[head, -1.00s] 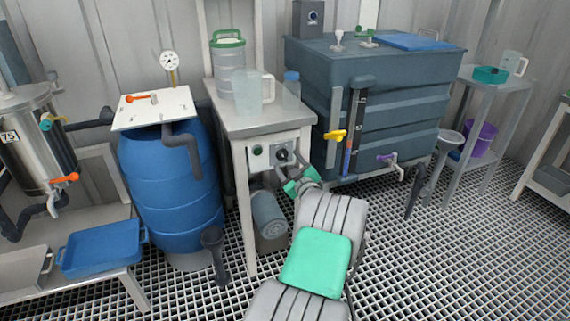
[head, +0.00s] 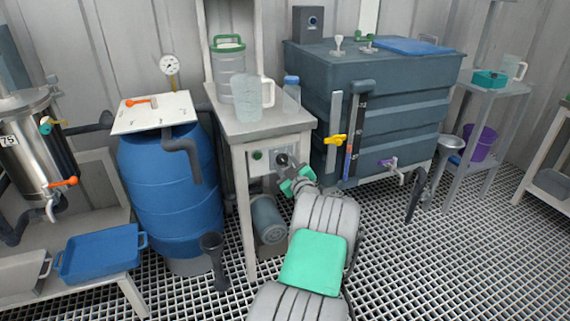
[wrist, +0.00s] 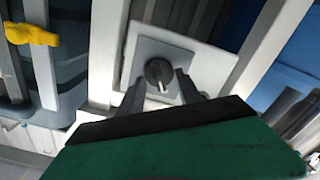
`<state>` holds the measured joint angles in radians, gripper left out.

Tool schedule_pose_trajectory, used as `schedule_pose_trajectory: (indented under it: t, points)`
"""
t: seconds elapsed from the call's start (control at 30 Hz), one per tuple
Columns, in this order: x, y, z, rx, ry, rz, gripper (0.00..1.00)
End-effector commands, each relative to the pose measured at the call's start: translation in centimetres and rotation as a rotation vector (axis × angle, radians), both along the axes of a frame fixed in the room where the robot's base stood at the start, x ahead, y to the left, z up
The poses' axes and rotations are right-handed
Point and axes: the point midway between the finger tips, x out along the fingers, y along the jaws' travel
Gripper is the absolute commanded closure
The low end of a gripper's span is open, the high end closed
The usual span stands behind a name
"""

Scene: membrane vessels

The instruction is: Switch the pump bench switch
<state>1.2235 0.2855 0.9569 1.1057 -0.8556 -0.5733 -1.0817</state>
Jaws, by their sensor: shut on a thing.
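The pump bench switch (wrist: 158,72) is a dark round knob with a pale pointer mark on a grey plate (wrist: 190,58). In the wrist view the mark points down, towards my gripper. The switch also shows in the head view (head: 282,159), on the front panel of the pump bench (head: 262,126), right of a green button (head: 257,155). My gripper (wrist: 160,84) is shut on the switch, one dark finger on each side of it. The fingers hide part of the plate. The gripper also shows in the head view (head: 284,168), with its green hand just below the panel.
A clear jug (head: 246,98) and a lidded canister (head: 230,70) stand on the bench. A blue barrel (head: 165,195) is to its left. A grey tank (head: 405,105) with a yellow valve handle (head: 335,139) is close on the right. A pump (head: 268,218) lies below.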

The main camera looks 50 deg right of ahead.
Motion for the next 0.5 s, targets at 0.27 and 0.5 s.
schedule_pose_trajectory:
  t: [0.27,0.5]
  points:
    - [0.01,0.03,-0.04,0.001,0.000,0.001,0.99]
    - [0.02,0.03,-0.09,0.029,-0.016,0.001,0.99]
